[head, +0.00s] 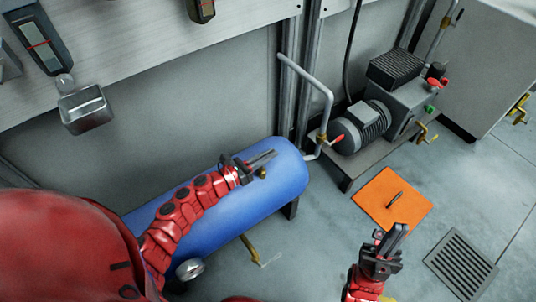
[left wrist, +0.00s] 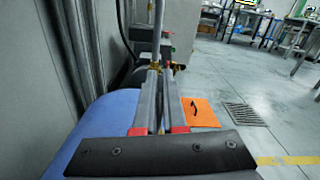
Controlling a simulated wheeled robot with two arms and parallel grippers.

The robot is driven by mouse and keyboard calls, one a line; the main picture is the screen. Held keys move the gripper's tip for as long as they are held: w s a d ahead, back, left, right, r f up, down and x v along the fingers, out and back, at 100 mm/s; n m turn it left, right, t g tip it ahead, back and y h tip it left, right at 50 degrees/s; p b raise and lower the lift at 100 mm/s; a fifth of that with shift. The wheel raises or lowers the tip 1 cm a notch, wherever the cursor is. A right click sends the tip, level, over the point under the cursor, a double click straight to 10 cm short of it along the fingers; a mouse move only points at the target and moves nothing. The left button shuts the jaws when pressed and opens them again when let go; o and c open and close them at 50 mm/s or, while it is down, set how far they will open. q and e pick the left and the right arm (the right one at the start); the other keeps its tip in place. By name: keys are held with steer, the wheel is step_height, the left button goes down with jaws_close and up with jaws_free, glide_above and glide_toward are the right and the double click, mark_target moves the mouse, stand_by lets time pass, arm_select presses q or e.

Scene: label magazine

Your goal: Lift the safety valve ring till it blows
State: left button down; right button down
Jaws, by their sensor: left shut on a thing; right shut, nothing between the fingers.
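The blue air tank (head: 288,182) lies on its side and carries a small brass safety valve (head: 263,173) on top. My left gripper (head: 268,157) is right at this valve, its fingers closed on the ring, which is too small and covered to make out. In the left wrist view the left gripper's long fingers (left wrist: 160,85) are nearly together above the blue tank (left wrist: 105,118). My right gripper (head: 394,238) is shut and empty, above the floor to the right of the tank.
A grey motor (head: 362,126) stands behind the tank, with a bent pipe (head: 329,100) and a red-handled valve (head: 337,138). A pressure gauge (head: 190,268) is at the tank's front. An orange mat (head: 375,205) with a dark tool and a floor grate (head: 461,262) lie to the right.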

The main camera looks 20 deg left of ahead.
arm_select(q)
steer(key=shift+d, duration=0.15)
steer(key=shift+r+b, duration=0.3)
steer(key=shift+r, duration=0.35)
steer(key=c, duration=1)
jaws_free()
steer(key=shift+s, duration=0.1)
steer(key=shift+s+a, duration=0.3)
steer(key=shift+a, duration=0.15)
steer(key=p+v, duration=0.2)
steer(key=v, duration=1.4)
steer(key=shift+s+p, duration=0.2)
steer(key=shift+p, duration=0.2)
